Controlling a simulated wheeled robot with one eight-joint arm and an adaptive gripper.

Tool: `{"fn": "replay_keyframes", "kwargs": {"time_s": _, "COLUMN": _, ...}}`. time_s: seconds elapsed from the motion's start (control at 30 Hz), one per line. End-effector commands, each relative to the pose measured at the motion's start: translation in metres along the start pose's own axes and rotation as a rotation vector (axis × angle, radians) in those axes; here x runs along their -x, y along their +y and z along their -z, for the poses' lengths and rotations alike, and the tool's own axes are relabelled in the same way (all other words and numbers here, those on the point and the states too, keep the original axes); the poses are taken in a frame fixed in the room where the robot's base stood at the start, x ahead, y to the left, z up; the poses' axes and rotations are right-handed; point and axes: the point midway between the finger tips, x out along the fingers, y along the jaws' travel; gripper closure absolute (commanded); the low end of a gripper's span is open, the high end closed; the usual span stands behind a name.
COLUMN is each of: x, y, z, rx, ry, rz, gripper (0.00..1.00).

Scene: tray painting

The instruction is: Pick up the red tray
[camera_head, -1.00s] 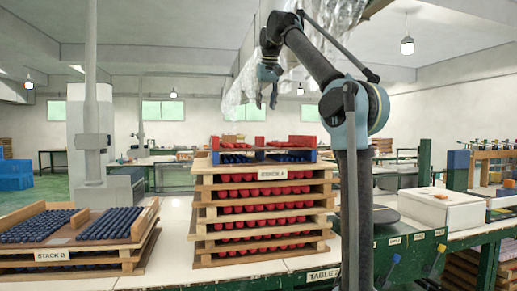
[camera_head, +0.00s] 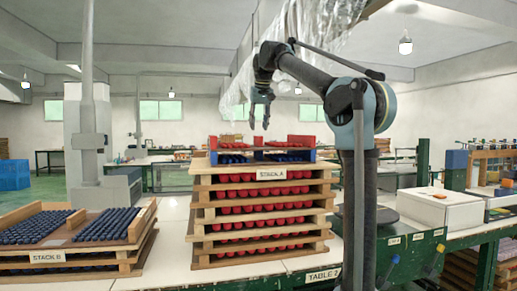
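Stack A (camera_head: 262,174) stands on the table in the middle, made of several wooden trays with rows of red pieces showing between the layers. On its top layer, red walled pieces (camera_head: 302,141) sit with blue parts below them; which of these is a separate red tray, I cannot tell. My gripper (camera_head: 259,126) hangs above the top of the stack with its fingers pointing down and apart. It is open and empty. A small gap shows between the fingertips and the top layer, though its depth is hard to judge.
Stack B (camera_head: 48,257), with trays of dark blue pieces, stands at the left. A white box (camera_head: 440,208) sits on the green-framed table at the right. Plastic sheeting (camera_head: 318,50) hangs behind my arm. Bare white tabletop (camera_head: 172,245) lies between the two stacks.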

Motion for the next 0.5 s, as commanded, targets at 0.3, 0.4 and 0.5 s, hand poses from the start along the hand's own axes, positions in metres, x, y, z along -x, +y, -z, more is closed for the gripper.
{"fn": "replay_keyframes", "kwargs": {"time_s": 0.3, "x": -0.021, "y": 0.001, "z": 0.0, "rx": 0.0, "ry": 0.0, "rz": 0.0, "gripper": 0.63}}
{"fn": "replay_keyframes", "kwargs": {"time_s": 0.4, "x": -0.034, "y": 0.001, "z": -0.001, "rx": 0.0, "ry": 0.0, "rz": 0.0, "gripper": 0.63}}
{"fn": "replay_keyframes", "kwargs": {"time_s": 0.5, "x": -0.048, "y": 0.002, "z": -0.001, "rx": 0.0, "ry": 0.0, "rz": 0.0, "gripper": 0.63}}
